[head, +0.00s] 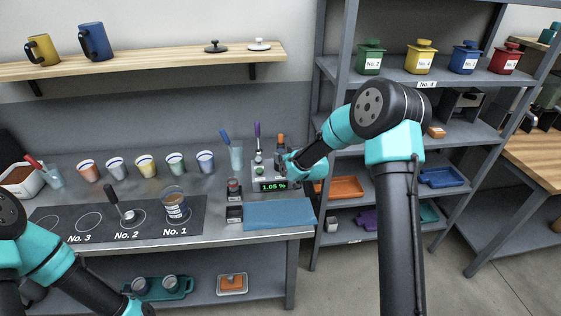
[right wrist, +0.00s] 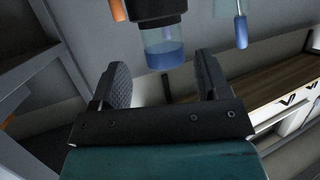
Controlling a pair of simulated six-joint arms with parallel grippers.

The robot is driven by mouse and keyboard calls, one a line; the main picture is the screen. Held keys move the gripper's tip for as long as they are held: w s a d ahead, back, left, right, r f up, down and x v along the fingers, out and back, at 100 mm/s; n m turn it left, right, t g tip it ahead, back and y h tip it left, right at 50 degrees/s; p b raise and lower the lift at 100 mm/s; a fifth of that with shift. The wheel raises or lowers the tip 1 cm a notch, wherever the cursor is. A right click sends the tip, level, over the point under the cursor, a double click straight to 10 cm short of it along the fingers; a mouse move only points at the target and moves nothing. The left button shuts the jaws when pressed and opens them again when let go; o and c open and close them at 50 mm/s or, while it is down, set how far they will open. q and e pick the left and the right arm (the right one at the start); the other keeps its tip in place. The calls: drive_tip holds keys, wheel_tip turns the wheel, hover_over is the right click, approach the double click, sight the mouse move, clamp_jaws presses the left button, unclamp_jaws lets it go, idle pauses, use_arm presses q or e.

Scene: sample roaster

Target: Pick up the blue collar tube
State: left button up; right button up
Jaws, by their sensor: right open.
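A short tube with a black part and a translucent blue part (right wrist: 164,54) shows at the top of the right wrist view. It looks like the blue collar tube, though I cannot be sure. It appears beyond and between the fingers of my right gripper (right wrist: 164,84), apart from them. The gripper is open and empty. In the head view my right gripper (head: 287,163) is beside the meter reading 1.05 % (head: 274,186), and the arm partly hides that spot. I cannot clearly pick out the tube there.
A glass with a blue-handled tool (head: 236,156) stands left of the meter. A blue mat (head: 280,214) lies in front of it. Several small cups (head: 146,166) line the bench to the left. A shelf rack (head: 334,152) stands close on the right.

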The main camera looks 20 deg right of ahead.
sight(278, 150)
drive_tip(key=shift+a+r+x, duration=0.15)
drive_tip(key=shift+x, duration=1.15)
drive_tip(key=shift+a+r+x, duration=0.1)
drive_tip(key=shift+r+x, duration=0.05)
drive_tip(key=shift+x, duration=1.15)
drive_tip(key=c, duration=1)
drive_tip(key=shift+r, duration=0.2)
drive_tip(key=shift+c, duration=0.2)
drive_tip(key=shift+r, duration=1.55)
drive_tip(key=s+a, duration=0.3)
drive_tip(key=s, duration=0.4)
drive_tip(key=s+a+r, duration=0.1)
drive_tip(key=s+a, duration=0.1)
drive_tip(key=s, duration=0.5)
drive_tip(key=shift+s+a+r, duration=0.25)
drive_tip(key=shift+s+a, duration=0.15)
